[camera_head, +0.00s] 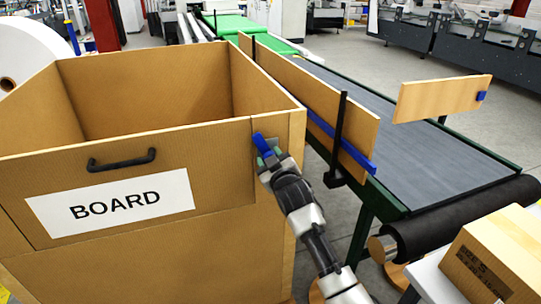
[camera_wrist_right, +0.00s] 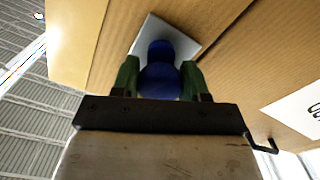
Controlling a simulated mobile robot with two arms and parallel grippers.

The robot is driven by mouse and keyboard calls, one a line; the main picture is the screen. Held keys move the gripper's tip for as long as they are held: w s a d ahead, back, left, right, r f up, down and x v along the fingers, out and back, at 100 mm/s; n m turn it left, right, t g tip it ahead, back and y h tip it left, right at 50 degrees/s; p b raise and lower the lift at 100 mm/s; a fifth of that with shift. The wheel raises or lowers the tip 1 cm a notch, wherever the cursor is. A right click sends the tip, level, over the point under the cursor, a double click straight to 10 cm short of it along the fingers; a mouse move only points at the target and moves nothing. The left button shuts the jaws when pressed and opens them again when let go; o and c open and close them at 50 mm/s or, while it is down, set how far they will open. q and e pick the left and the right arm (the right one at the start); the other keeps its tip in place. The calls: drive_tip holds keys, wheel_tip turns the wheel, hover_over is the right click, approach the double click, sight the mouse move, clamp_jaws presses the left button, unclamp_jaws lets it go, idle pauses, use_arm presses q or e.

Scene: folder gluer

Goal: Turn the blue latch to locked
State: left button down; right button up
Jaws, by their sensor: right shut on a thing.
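The blue latch (camera_head: 262,144) is on the front of the wooden bin, near its right corner. In the right wrist view the blue latch (camera_wrist_right: 160,72) stands on a pale metal plate (camera_wrist_right: 190,36). My right gripper (camera_head: 268,156) reaches it from below right in the head view. Its green fingers (camera_wrist_right: 158,80) are shut on the latch, one on each side. In the head view the latch's upper end leans to the left. My left gripper is not in view.
The wooden bin (camera_head: 150,230) has a black handle (camera_head: 122,160) and a white BOARD label (camera_head: 112,203). A conveyor (camera_head: 410,150) with wooden side guides (camera_head: 320,95) runs to its right. A cardboard box (camera_head: 495,255) sits at the lower right.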

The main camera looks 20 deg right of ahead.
drive_tip(key=n+p, duration=0.2)
drive_tip(key=n, duration=0.4)
drive_tip(key=shift+r+n, duration=0.1)
drive_tip(key=shift+n, duration=0.2)
drive_tip(key=n+p, duration=0.1)
drive_tip(key=n, duration=0.2)
drive_tip(key=shift+n+p, duration=0.35)
drive_tip(key=shift+n, duration=1.15)
drive_tip(key=o, duration=1.3)
drive_tip(key=shift+c, duration=0.2)
drive_tip(key=s+b, duration=0.1)
drive_tip(key=s, duration=1)
drive_tip(key=shift+d, duration=0.2)
